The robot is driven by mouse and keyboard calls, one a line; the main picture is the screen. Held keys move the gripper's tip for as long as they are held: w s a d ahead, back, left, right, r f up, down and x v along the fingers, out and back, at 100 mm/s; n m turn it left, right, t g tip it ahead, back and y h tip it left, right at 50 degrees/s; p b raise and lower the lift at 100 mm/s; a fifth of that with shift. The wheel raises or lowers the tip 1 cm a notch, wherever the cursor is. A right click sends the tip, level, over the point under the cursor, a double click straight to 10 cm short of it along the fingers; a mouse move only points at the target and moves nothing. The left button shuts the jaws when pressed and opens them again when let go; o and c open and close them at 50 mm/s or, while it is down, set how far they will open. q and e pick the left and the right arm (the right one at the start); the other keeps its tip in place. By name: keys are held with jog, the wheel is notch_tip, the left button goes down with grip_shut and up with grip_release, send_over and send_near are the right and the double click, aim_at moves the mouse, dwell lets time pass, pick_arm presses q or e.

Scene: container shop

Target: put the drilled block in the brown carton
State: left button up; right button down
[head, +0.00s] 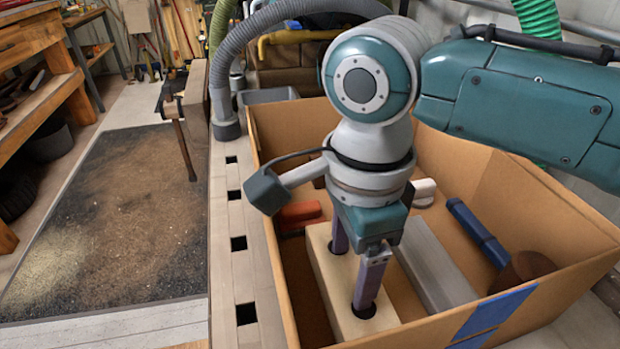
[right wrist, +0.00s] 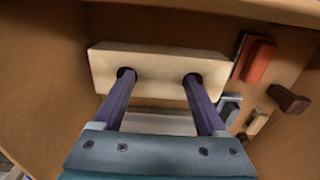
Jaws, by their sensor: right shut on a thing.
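The drilled block (head: 335,287) is a pale wooden block with two dark round holes. It is inside the brown carton (head: 545,205), near the left wall. My right gripper (head: 352,280) points down into the carton, with one purple finger in each hole. It holds the block by these holes. The right wrist view also shows the block (right wrist: 158,60) with both fingers in its holes. Whether the block touches the carton floor cannot be told. My left gripper is not in view.
The carton also holds a red thing (head: 300,212), a grey bar (head: 437,268), a blue bar (head: 478,232), a dark brown round piece (head: 522,268) and a white piece (head: 424,188). A slotted bench top (head: 235,210) runs along the carton's left side.

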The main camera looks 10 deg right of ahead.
aim_at(349, 274)
grip_release()
jog(key=shift+f, duration=0.1)
notch_tip(349, 274, up, 12)
jog(key=p, duration=0.3)
jog(key=shift+r+p, duration=0.2)
jog(key=shift+p, duration=0.15)
